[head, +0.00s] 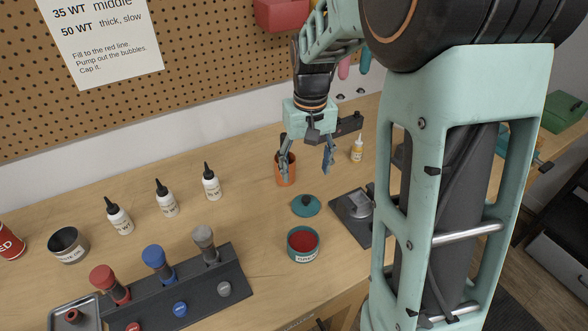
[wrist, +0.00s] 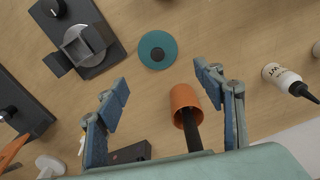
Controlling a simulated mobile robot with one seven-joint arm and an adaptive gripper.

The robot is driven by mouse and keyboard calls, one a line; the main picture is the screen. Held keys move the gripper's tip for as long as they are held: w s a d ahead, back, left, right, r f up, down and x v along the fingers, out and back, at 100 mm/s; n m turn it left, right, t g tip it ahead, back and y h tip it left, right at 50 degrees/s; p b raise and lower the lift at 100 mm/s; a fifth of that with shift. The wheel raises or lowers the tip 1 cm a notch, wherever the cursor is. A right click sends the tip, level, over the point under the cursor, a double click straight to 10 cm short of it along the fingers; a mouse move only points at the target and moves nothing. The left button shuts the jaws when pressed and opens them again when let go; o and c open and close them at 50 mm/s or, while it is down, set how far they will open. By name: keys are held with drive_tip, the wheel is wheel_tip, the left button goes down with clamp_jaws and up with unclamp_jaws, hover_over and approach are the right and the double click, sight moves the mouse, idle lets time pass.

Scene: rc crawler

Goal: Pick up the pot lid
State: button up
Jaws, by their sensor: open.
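The pot lid (head: 306,205) is a flat teal disc with a dark knob in its middle. It lies on the wooden bench just behind an open teal pot (head: 303,244) with red contents. In the wrist view the lid (wrist: 158,50) lies ahead of the fingers, near the top middle. My gripper (head: 307,160) is open and empty, above the bench and behind the lid, by an orange cup (head: 286,172). In the wrist view my gripper (wrist: 162,88) has its blue fingers wide apart, with the cup (wrist: 185,103) near the right finger. The lid is fully visible.
A dark device with a metal block (head: 357,206) stands right of the lid. Several white bottles (head: 166,198) stand to the left. A black rack (head: 180,290) with red, blue and grey-topped dampers is at the front left. A small yellowish bottle (head: 357,150) stands at the back. A pegboard (head: 200,60) rises behind.

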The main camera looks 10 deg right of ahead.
hover_over(306, 198)
drive_tip(key=f, duration=0.5)
drive_tip(key=shift+s+d, duration=0.15)
drive_tip(key=shift+s, duration=0.1)
drive_tip(key=shift+w+f+p, duration=0.15)
drive_tip(key=shift+f+p, duration=0.1)
drive_tip(key=shift+f, duration=1.25)
drive_tip(key=shift+w+f+p, duration=0.1)
drive_tip(key=shift+f+p, duration=0.1)
drive_tip(key=shift+f, duration=1.3)
drive_tip(key=shift+c, duration=0.2)
drive_tip(key=c, duration=0.7)
drive_tip(key=shift+o, duration=0.2)
